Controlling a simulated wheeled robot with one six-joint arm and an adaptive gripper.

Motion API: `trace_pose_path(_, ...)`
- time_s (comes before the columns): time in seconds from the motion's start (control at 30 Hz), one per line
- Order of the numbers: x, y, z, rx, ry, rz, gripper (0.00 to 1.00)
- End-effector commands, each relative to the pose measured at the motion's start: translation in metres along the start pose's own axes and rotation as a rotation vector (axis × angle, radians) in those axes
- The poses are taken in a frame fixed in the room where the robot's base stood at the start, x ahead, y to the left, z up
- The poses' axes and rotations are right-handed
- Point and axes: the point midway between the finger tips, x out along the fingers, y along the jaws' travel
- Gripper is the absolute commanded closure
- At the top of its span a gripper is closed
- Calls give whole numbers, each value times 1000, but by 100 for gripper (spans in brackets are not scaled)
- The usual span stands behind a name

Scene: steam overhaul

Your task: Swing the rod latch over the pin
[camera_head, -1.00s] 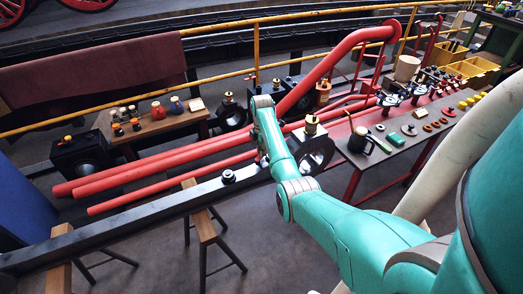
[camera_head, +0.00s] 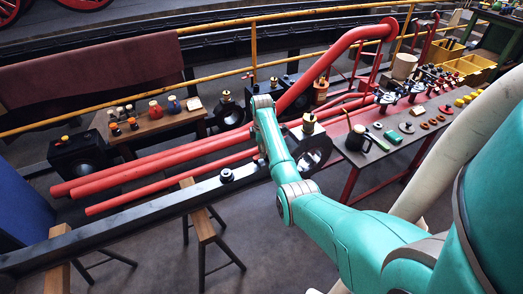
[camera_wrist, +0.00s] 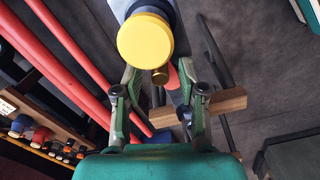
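My gripper (camera_wrist: 160,80) is open in the wrist view, its two green fingers apart. A round yellow cap (camera_wrist: 146,40) is just beyond the fingertips, close to the camera, at the end of a pale grey bar (camera_wrist: 150,8). In the head view the gripper is hidden behind my arm. I cannot tell which part is the latch's pin.
Red pipes (camera_head: 150,170) lie behind the rod. A wooden trestle (camera_head: 200,225) stands below it. A black block with a round opening (camera_head: 312,155) and a brass top is right of my arm. A parts bench (camera_head: 375,150) stands right, a small table (camera_head: 160,125) back left.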

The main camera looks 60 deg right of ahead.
Motion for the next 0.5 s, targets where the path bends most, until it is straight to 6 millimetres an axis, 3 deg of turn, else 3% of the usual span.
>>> trace_pose_path(0.33, -4, 0, 0, -1, 0, 1, 56)
trace_pose_path(0.5, -24, 1, 0, -1, 0, 3, 56)
